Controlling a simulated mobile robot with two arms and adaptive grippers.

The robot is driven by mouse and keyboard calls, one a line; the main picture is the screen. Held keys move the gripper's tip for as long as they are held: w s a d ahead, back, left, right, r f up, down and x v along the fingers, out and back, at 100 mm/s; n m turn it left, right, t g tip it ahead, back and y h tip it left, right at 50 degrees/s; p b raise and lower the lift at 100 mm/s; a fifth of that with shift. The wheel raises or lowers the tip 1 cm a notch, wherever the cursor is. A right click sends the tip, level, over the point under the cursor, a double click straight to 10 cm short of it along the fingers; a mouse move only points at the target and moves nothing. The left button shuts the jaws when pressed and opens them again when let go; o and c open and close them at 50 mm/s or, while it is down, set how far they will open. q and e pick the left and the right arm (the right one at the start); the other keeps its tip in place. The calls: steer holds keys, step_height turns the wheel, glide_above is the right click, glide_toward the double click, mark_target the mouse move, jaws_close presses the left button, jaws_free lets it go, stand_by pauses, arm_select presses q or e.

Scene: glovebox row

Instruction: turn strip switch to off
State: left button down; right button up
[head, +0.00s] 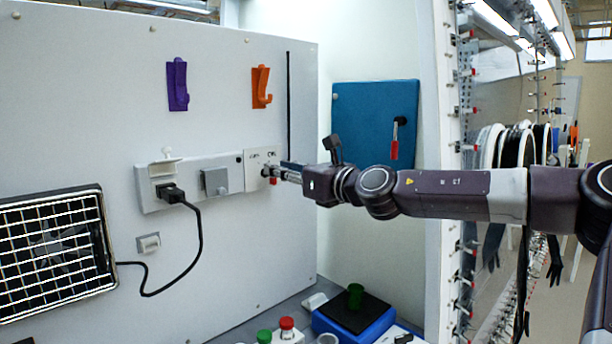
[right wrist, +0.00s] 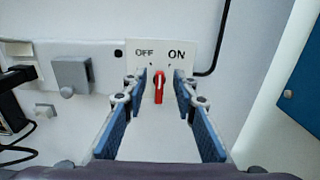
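The strip switch is a red knob (right wrist: 159,90) on a white plate (right wrist: 146,52) marked OFF on the left and ON on the right. The knob looks close to upright in the right wrist view; I cannot tell which label it is set to. The plate also shows in the head view (head: 259,156), at the right end of the wall strip (head: 225,165). My right gripper (right wrist: 158,94) is open, with its blue-padded fingers on either side of the knob and clear space between. In the head view the right gripper (head: 271,172) reaches the plate from the right. My left gripper is out of view.
A black plug (head: 171,193) and a grey cover (head: 214,181) sit left of the plate. A caged fan (head: 55,250) is at lower left. Purple (head: 177,84) and orange (head: 261,87) hooks are above. A blue box (head: 330,324) with a green cup (head: 355,296) stands below.

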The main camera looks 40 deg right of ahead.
steer(key=s, duration=0.8)
steer(key=shift+s+d, duration=0.35)
stand_by(0.4)
